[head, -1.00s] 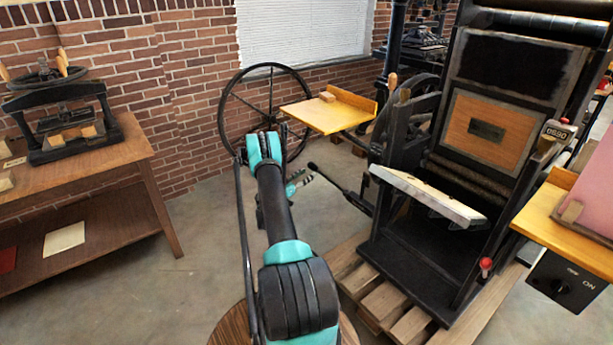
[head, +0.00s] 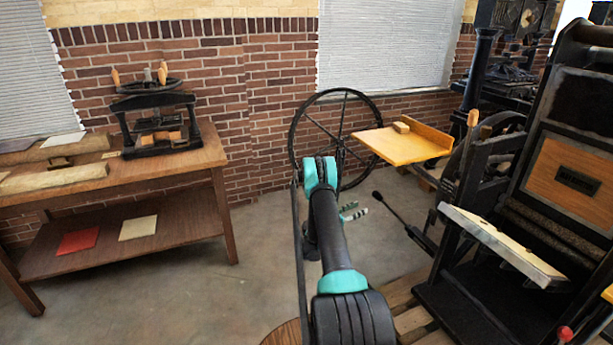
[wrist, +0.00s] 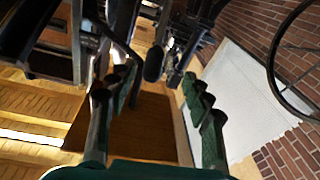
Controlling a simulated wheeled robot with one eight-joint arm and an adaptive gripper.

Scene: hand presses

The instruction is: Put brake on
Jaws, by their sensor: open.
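The large black hand press (head: 470,305) stands at the right in the head view. A black lever (head: 400,218) with a rounded black end reaches out from its lower left side. I cannot tell for sure whether this lever is the brake. My gripper (head: 352,212) is partly hidden behind my arm, just left of the lever's end. In the wrist view my gripper (wrist: 157,78) is open, with its fingers spread to both sides and nothing held. The lever's dark rounded end (wrist: 153,65) shows ahead between the fingertips. Whether they touch it is unclear.
A yellow feed board (head: 400,146) juts from the press above the lever. A large spoked flywheel (head: 336,140) stands by the brick wall. A wooden table (head: 185,160) with a small press (head: 157,120) is at the left. The floor between is clear.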

